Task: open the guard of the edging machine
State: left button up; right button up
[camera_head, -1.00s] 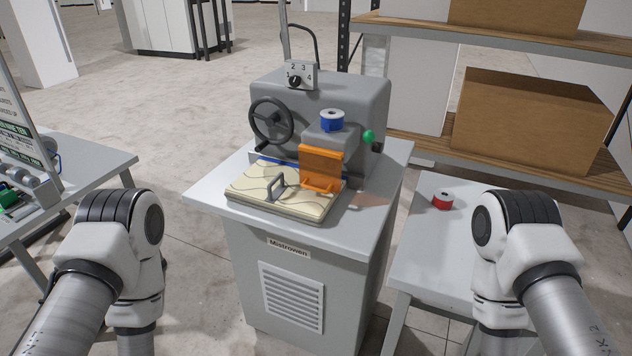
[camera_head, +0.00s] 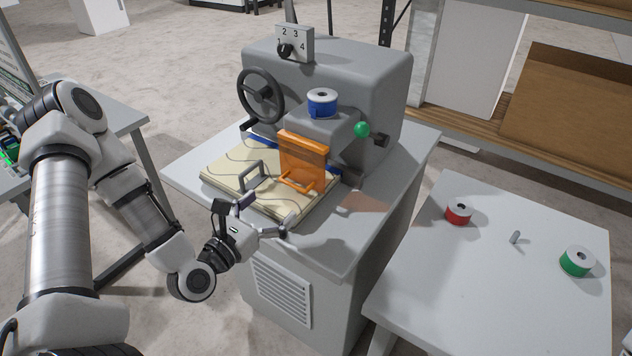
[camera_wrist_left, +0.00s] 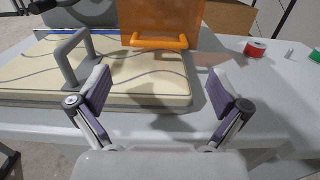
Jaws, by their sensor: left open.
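The edging machine (camera_head: 385,85) is a grey machine on a grey cabinet. Its guard (camera_head: 303,158) is an orange see-through plate hanging down at the front of the machine's head, with an orange bar handle (camera_head: 299,184) at its lower edge. In the left wrist view the guard (camera_wrist_left: 160,20) and its handle (camera_wrist_left: 159,41) show at the top, beyond the fingers. My left gripper (camera_head: 265,215) is open and empty in front of the cream quilted panel's near edge, short of the handle. It also shows in the left wrist view (camera_wrist_left: 160,95). My right gripper is not in view.
A cream panel (camera_head: 222,170) with a grey handle (camera_head: 250,174) lies before the guard. A handwheel (camera_head: 261,96), a blue spool (camera_head: 322,102) and a green knob (camera_head: 362,129) are on the machine. Red (camera_head: 458,213) and green (camera_head: 577,261) spools stand on the right table (camera_head: 480,290).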

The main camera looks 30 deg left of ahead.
aim_at(292, 184)
pick_arm(q)
jog(key=shift+a+r, duration=0.1)
jog(key=shift+r, duration=0.15)
jog(key=w, duration=0.5)
jog(key=w+d, duration=0.1)
jog(key=w, duration=0.1)
jog(key=shift+w+p, duration=0.15)
jog(key=shift+p, duration=0.2)
jog(key=shift+w, duration=0.1)
jog(key=shift+a+f, duration=0.1)
jog(key=shift+a, duration=0.05)
